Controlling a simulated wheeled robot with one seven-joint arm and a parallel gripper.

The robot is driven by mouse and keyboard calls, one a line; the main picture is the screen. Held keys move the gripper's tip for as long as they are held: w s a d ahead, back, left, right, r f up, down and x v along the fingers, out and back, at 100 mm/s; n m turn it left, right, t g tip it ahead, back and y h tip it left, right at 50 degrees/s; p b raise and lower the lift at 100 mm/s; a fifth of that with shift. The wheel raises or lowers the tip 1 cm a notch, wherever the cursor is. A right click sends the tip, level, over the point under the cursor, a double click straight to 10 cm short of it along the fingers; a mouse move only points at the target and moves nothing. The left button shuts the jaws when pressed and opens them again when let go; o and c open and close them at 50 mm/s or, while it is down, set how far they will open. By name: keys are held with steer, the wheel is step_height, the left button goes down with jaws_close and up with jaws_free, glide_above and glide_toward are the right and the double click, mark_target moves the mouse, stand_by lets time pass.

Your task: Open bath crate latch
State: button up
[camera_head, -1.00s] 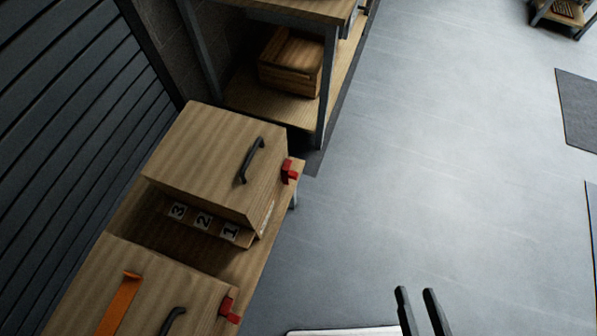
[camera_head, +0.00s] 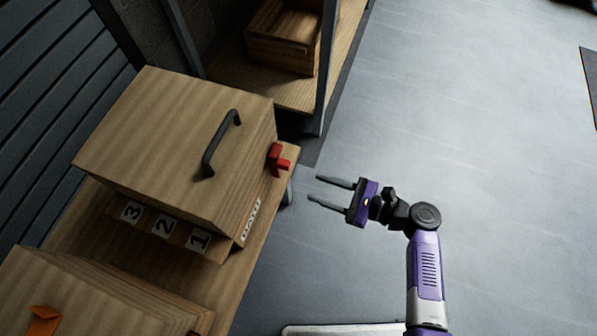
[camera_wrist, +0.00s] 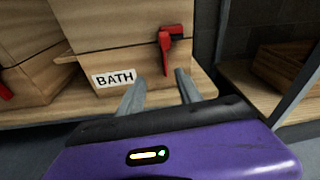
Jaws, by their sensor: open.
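The bath crate (camera_head: 165,135) is a wooden box with a black handle (camera_head: 221,143) on its lid. Its BATH label (camera_wrist: 115,79) shows on the front in the wrist view and edge-on in the head view (camera_head: 251,220). The red latch (camera_head: 277,159) is on the crate's front, to the right of the label; it also shows in the wrist view (camera_wrist: 167,46). My gripper (camera_head: 313,189) is open and empty, a short way in front of the latch, with its fingers pointing at the crate. In the wrist view the fingertips (camera_wrist: 159,80) are below the latch.
Another crate (camera_head: 95,300) with an orange strip stands at lower left. A shelf with a wooden box (camera_head: 284,38) is behind.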

mark_target(290, 166)
steer(key=w+a+r, duration=0.1)
steer(key=a, duration=0.1)
steer(key=w+a+r+y+b, duration=0.1)
steer(key=w+a, duration=0.1)
steer(key=a, duration=0.1)
steer(key=w+a+r+y, duration=0.1)
steer(key=w+a, duration=0.1)
steer(key=a, duration=0.1)
steer(key=shift+w+m+b, duration=0.1)
steer(key=shift+m+b, duration=0.2)
steer(key=shift+b, duration=0.05)
jaws_close()
stand_by(1.3)
